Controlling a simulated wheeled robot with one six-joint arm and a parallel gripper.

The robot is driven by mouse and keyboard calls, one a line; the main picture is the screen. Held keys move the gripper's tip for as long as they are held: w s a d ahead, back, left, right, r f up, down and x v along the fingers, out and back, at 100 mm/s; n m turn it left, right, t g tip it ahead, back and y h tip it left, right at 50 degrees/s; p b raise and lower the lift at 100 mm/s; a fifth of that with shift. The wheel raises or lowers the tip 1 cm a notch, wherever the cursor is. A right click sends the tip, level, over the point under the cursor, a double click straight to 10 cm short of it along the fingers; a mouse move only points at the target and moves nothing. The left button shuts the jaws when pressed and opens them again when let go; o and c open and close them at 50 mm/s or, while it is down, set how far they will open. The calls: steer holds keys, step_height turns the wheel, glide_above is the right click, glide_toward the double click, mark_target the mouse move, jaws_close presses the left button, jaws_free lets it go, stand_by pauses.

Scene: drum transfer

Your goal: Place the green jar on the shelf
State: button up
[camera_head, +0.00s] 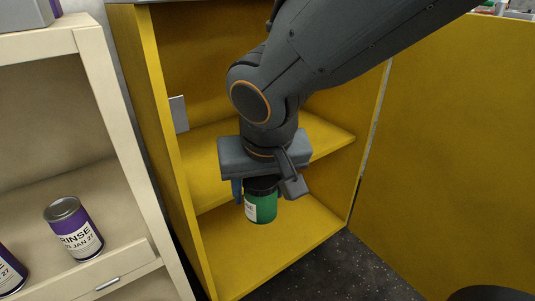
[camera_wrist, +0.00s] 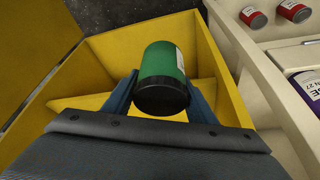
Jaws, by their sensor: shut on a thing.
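The green jar (camera_head: 262,207) has a black lid and a white label. My gripper (camera_head: 265,192) is shut on it near the lid and holds it upright in front of the yellow cabinet (camera_head: 159,110). In the wrist view the jar (camera_wrist: 163,65) sits between the two blue fingers of my gripper (camera_wrist: 160,95), lid toward the camera. The cabinet has a middle shelf (camera_head: 325,139) and a lower floor (camera_head: 240,262), both bare where visible. My arm hides part of the shelf. I cannot tell how far inside the cabinet the jar is.
The yellow door (camera_head: 450,140) stands open at right. A cream shelf unit (camera_head: 115,130) at left holds purple RINSE cans (camera_head: 75,228). Red cans (camera_wrist: 295,11) show in the wrist view. Dark floor (camera_head: 350,270) lies in front of the cabinet.

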steer(key=shift+s+a+f+b, duration=0.1)
steer(key=shift+s+f+b, duration=0.1)
steer(key=shift+f+b, duration=0.25)
steer(key=w+a+b, duration=0.1)
steer(key=w+b, duration=0.1)
steer(key=w, duration=0.3)
steer(key=w+a+b, duration=0.1)
steer(key=w+b, duration=0.1)
steer(key=w, duration=0.4)
steer(key=w+a+b, duration=0.2)
steer(key=w, duration=0.4)
steer(key=shift+w, duration=0.2)
step_height(320, 180, down, 4)
steer(key=b, duration=0.3)
steer(key=shift+r, duration=0.25)
steer(key=o, duration=1.1)
steer(key=shift+f, duration=0.1)
steer(key=shift+o, duration=0.2)
